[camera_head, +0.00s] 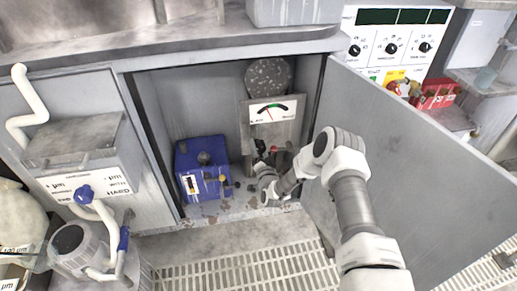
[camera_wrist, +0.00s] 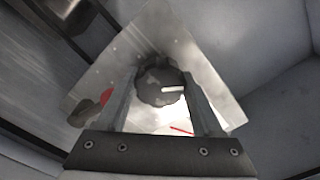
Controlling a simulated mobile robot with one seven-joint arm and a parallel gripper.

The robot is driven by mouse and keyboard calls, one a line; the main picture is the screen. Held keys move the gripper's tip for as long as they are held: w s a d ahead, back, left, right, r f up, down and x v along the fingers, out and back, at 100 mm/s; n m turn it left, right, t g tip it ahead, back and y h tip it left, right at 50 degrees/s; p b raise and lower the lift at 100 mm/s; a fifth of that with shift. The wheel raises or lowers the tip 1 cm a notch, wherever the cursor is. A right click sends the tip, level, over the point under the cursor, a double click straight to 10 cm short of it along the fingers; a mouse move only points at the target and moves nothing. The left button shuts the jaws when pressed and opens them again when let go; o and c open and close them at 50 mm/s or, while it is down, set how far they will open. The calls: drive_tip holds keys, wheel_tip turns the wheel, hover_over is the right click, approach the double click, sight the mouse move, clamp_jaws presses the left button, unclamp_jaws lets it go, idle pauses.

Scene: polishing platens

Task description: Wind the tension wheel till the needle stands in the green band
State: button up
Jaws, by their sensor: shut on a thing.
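The tension wheel (camera_wrist: 158,88) is a dark, scalloped knob with a pale mark, on a grey plate in the wrist view. My gripper (camera_wrist: 160,76) is shut on it, one finger on each side. In the head view the gauge (camera_head: 272,110) is on an upright grey panel inside the open cabinet. It has a dark arc with a green part and a thin red needle. The needle's exact place against the green band is too small to tell. The red needle (camera_wrist: 181,128) also shows in the wrist view, with the scale mostly washed out. My wrist partly hides the wheel area in the head view.
A blue box (camera_head: 203,168) stands on the cabinet floor at left. The open door (camera_head: 405,150) is on the right beside my arm. A small red part (camera_wrist: 106,96) is close to the wheel. A speckled grey disc (camera_head: 268,76) is above the gauge.

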drive_tip(key=shift+s+f, duration=0.1)
idle(0.3)
drive_tip(key=o, duration=1.1)
drive_tip(key=p+v, duration=0.5)
drive_tip(key=v, duration=1.2)
drive_tip(key=shift+s, duration=0.2)
